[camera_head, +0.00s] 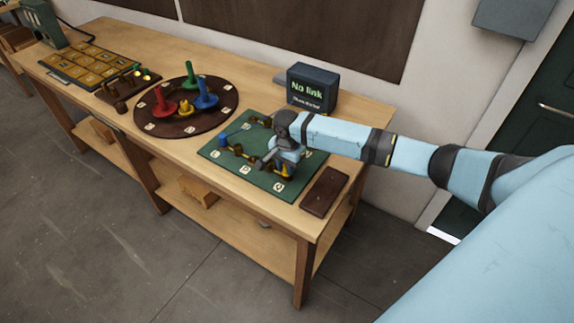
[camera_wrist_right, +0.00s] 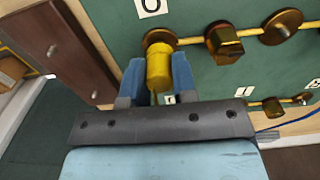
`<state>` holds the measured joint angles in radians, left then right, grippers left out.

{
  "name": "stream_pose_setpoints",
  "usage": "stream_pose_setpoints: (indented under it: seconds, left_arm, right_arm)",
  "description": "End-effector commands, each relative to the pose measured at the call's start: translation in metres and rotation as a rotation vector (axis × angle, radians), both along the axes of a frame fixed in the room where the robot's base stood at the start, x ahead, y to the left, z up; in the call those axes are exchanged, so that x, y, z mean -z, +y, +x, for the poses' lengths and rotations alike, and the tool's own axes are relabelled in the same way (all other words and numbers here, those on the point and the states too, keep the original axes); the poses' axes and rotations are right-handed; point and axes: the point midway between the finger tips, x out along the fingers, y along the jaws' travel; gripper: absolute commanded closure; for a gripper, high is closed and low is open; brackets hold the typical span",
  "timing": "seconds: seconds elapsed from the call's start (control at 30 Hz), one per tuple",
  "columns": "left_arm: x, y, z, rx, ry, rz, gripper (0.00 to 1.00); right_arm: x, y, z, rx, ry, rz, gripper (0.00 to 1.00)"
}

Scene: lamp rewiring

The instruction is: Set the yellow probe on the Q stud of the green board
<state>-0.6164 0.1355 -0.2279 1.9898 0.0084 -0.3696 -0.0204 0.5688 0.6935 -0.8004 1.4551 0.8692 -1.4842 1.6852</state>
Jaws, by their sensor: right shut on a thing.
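The green board (camera_head: 233,173) lies on the near right part of the bench, with brass studs and white letter labels. My right gripper (camera_head: 284,168) is over the board's right part. In the right wrist view, its blue fingers (camera_wrist_right: 158,80) are shut on the yellow probe (camera_wrist_right: 159,68). The probe's far end is over or at a round brass stud (camera_wrist_right: 160,38); whether it touches cannot be told. A white label (camera_wrist_right: 151,7) beside that stud is cut off, so its letter is unsure. My left gripper is not in view.
A blue piece (camera_head: 223,140) stands on the board's left. A dark block (camera_head: 325,191) lies right of the board. A display (camera_head: 312,88) reading "No link" stands behind. A round brown board (camera_head: 187,125) with coloured pegs lies left.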

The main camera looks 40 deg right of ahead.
Motion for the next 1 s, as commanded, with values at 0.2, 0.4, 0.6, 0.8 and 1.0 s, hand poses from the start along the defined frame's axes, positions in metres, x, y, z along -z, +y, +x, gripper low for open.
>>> stream_pose_setpoints:
  seconds: [0.2, 0.4, 0.6, 0.8, 1.0]
  left_arm:
    - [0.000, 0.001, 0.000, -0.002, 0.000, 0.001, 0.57]
    - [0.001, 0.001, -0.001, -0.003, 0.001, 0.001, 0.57]
    - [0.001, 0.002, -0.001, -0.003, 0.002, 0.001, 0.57]
    - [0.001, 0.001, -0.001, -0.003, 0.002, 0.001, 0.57]
    - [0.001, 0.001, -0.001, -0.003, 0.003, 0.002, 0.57]
  right_arm:
    - [0.005, 0.000, 0.000, 0.001, 0.000, 0.001, 1.00]
    - [0.009, 0.000, 0.000, 0.000, 0.000, 0.001, 1.00]
    - [0.011, 0.000, 0.000, 0.000, -0.001, 0.000, 0.60]
    - [0.011, 0.000, 0.000, 0.000, 0.000, 0.000, 0.44]
    - [0.008, 0.000, 0.000, 0.000, -0.001, 0.000, 0.44]
